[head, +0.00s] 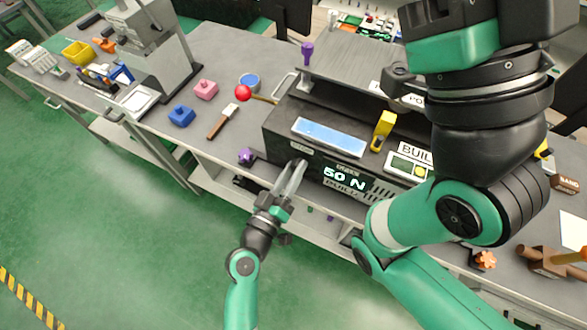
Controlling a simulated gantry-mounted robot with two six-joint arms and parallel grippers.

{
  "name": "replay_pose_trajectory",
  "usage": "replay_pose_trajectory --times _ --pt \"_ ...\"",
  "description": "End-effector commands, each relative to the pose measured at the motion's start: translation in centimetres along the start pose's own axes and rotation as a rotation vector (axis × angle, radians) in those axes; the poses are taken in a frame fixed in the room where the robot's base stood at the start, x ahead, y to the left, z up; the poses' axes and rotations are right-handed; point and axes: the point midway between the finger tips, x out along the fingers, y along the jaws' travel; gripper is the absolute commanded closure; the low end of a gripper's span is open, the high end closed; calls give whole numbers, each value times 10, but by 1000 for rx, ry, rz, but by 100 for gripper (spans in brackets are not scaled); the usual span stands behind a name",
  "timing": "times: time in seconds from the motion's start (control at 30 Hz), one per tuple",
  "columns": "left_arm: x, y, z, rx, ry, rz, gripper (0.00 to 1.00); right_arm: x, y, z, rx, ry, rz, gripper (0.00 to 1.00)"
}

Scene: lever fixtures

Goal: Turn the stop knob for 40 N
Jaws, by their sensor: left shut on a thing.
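A long black machine (285,128) stands on the grey bench with a lit display (344,178) reading "50 N" on its front. My left gripper (293,176) is in front of the machine, left of the display, with its fingers pointing up toward the front face. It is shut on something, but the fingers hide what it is. A purple star-shaped knob (247,157) is at the machine's left, apart from the fingers. I cannot tell which part is the stop knob. My right arm crosses the right side of the view, and its gripper is out of sight.
Open green floor (120,240) is in front.

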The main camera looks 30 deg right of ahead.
Motion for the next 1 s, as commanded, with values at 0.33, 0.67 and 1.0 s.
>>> replay_pose_trajectory --times 0.33,0.67,1.0 --pt "0 -1 0 -310 0 0 100 0 0 0 0 0 0 50" --pt "0 -2 0 -609 0 0 100 3 0 -3 0 0 0 50" --pt "0 -2 0 -809 1 0 100 6 0 -5 0 0 0 50"
